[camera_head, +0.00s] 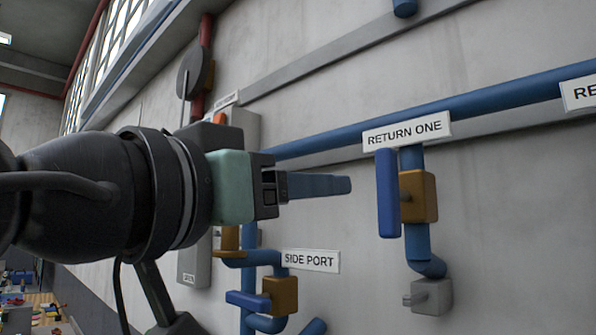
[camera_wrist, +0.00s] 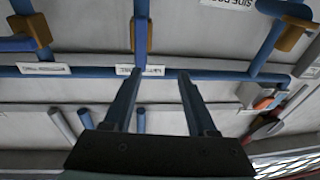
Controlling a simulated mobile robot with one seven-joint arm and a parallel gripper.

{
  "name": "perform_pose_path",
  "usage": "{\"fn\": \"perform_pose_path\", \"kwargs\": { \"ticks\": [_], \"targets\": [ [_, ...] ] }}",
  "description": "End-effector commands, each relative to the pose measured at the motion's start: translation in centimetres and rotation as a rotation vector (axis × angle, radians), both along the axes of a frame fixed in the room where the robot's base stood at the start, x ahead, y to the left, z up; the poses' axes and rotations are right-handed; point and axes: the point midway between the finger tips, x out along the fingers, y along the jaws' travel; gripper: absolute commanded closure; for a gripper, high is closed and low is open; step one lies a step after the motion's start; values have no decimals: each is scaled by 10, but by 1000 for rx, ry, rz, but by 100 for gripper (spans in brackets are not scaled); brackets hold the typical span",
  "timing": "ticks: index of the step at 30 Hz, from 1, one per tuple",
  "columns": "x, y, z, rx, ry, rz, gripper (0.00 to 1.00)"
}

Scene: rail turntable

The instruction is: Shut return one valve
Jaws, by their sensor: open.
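The return one valve has a long blue handle (camera_head: 388,193) on a brown body (camera_head: 418,196), under the white RETURN ONE label (camera_head: 407,131). The handle stands upright, in line with its blue pipe. In the wrist view, the handle (camera_wrist: 141,36) shows at the top middle, beyond the fingers. My gripper (camera_head: 348,185) points right toward the handle, with its fingertips a little short of it in the head view. In the wrist view, my gripper (camera_wrist: 160,76) is open, with nothing between its two fingers. Exact depth to the handle is hard to tell.
The side port valve, with its blue handle (camera_head: 247,300) lying sideways, is below my gripper. A blue pipe (camera_head: 500,97) runs along the wall above the return one valve. Another brown valve (camera_wrist: 40,30) shows in the wrist view. The wall right of the return one valve is bare.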

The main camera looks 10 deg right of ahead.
Motion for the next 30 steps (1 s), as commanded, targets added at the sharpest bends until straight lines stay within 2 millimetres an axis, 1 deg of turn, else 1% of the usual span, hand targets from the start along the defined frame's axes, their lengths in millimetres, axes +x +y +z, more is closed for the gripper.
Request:
{"fn": "perform_pose_path", "kwargs": {
  "ticks": [1, 5, 9, 11, 14, 21, 24, 27, 30],
  "targets": [
    [-7, -1, 11, 33, 24, -32, 43],
    [-20, -3, 16, 88, 72, -96, 43],
    [-21, -10, 18, 107, 89, -118, 43],
    [-16, -16, 18, 107, 90, -119, 43],
    [-6, -30, 19, 106, 89, -120, 43],
    [26, -71, 21, 104, 88, -121, 43],
    [37, -84, 20, 105, 88, -119, 43],
    [46, -95, 19, 104, 87, -118, 43],
    [51, -102, 18, 103, 87, -117, 43]
  ]
}}
